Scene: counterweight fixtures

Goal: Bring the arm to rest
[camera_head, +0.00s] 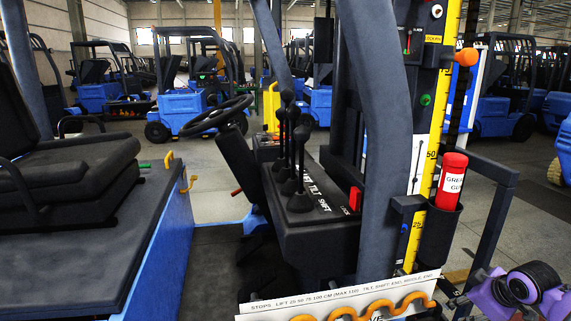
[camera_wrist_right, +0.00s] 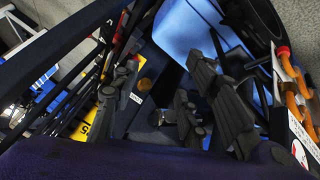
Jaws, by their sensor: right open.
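My right arm (camera_head: 525,288), purple with black joints, enters the head view at the lower right corner, beside the forklift's mast. My right gripper (camera_wrist_right: 165,78) shows in the right wrist view with its dark fingers spread apart. I see nothing held between them. Behind the fingers are dark machine parts and a blue panel (camera_wrist_right: 205,35). My left gripper is not in view.
A forklift stands close, with a black seat (camera_head: 70,170), steering wheel (camera_head: 216,115), lever console (camera_head: 315,205), dark post (camera_head: 385,130), yellow scale (camera_head: 432,150) and red cylinder (camera_head: 452,180) in a holder. A white sign (camera_head: 340,292) is in front. Other forklifts stand behind.

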